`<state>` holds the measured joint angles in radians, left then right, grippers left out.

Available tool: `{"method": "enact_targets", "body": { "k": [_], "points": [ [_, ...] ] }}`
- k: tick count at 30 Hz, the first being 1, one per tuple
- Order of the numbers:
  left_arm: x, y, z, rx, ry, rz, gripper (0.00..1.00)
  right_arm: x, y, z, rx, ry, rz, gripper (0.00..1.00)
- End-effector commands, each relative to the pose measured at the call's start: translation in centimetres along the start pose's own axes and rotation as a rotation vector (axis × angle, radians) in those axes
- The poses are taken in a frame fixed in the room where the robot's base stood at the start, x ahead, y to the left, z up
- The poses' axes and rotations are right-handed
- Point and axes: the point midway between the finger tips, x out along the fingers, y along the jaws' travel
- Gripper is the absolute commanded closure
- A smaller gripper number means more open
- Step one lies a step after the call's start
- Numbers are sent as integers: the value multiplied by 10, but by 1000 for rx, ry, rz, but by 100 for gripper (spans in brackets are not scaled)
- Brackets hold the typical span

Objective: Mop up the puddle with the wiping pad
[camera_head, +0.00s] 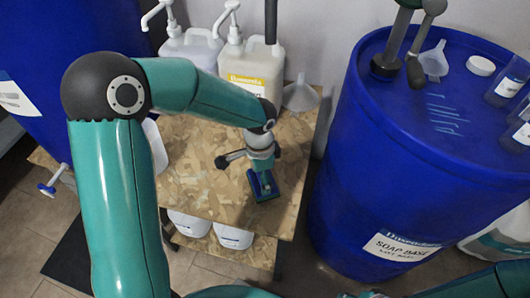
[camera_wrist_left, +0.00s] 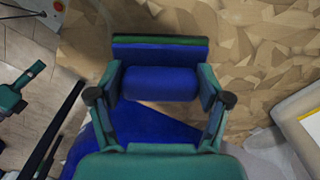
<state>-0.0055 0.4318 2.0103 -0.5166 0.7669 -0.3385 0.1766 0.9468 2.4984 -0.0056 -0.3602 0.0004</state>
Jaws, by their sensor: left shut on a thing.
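My left gripper (camera_head: 262,168) reaches down over the wooden board top from the left. It is shut on the wiping pad (camera_head: 264,187), a blue block with a green edge. In the left wrist view the fingers of the gripper (camera_wrist_left: 158,84) sit at both ends of the pad's blue grip (camera_wrist_left: 160,84), and the green-edged part (camera_wrist_left: 160,42) shows beyond it. The pad is low over the board; I cannot tell whether it touches. I cannot make out the puddle in either view. My right gripper is not in view.
The board table (camera_head: 200,185) holds two pump canisters (camera_head: 252,65) and a funnel (camera_head: 300,97) at the back. A blue drum (camera_head: 345,190) stands close on the right, with a hand pump and small items on top. Another blue drum (camera_head: 35,50) is at left.

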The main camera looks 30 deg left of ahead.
Motion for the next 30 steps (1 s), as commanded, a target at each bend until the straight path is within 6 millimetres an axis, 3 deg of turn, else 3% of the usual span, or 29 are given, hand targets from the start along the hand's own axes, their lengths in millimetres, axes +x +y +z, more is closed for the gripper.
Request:
{"method": "enact_targets", "body": {
  "k": [1,10,30],
  "points": [
    [-12,1,1,1,-4,3,69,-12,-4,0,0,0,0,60],
    [-49,0,1,2,-4,3,69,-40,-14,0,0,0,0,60],
    [-51,0,2,0,-4,3,69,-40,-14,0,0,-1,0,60]
  ]
}}
